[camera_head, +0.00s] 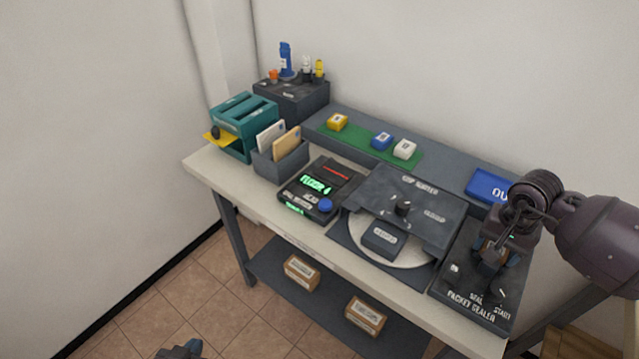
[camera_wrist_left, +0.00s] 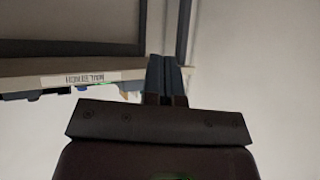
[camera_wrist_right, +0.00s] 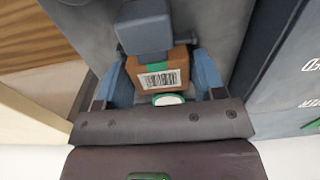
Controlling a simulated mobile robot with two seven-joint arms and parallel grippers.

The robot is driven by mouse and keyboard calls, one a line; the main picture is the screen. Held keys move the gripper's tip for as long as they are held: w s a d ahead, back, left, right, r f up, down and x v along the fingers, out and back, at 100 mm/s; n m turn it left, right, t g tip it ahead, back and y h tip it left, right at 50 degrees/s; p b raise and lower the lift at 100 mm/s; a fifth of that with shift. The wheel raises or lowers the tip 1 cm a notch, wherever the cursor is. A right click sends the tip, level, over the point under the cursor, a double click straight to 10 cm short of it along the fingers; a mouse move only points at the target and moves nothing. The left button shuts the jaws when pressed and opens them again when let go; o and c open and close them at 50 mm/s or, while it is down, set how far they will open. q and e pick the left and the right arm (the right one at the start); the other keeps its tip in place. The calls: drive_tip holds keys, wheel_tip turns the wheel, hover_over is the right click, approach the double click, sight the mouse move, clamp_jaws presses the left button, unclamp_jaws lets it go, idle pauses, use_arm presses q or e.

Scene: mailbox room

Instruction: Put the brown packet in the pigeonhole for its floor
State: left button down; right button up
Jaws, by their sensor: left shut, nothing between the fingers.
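A brown packet (camera_wrist_right: 158,78) with a white barcode label and a green band shows in the right wrist view, under a grey block. My right gripper (camera_wrist_right: 163,85) has one blue finger on each side of it; whether they press on it I cannot tell. In the head view my right gripper (camera_head: 494,255) is low over the packet sealer (camera_head: 470,297), and the packet is mostly hidden. My left gripper (camera_head: 182,351) is shut and empty at the bottom edge, off the table; its fingers meet in the left wrist view (camera_wrist_left: 166,80). No pigeonholes can be made out.
The table holds a scale-like device (camera_head: 321,190) reading "FLOOR 4", a round sorter (camera_head: 400,215), a letter holder (camera_head: 281,160), a teal rack (camera_head: 243,125) and a blue tray (camera_head: 488,186). Two brown boxes (camera_head: 301,272) lie on the lower shelf (camera_head: 335,307). Floor at left is clear.

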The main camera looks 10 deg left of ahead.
drive_tip(key=c, duration=0.4)
drive_tip(key=shift+r, duration=0.2)
drive_tip(key=shift+c, duration=0.7)
drive_tip(key=shift+r+p, duration=0.3)
drive_tip(key=shift+r, duration=0.3)
drive_tip(key=shift+r+p, duration=0.35)
drive_tip(key=shift+r, duration=0.65)
use_arm(q)
drive_tip(key=shift+w+r, duration=0.25)
drive_tip(key=shift+r, duration=0.4)
drive_tip(key=shift+w+r, duration=0.25)
drive_tip(key=shift+r, duration=0.4)
use_arm(e)
drive_tip(key=shift+r, duration=0.5)
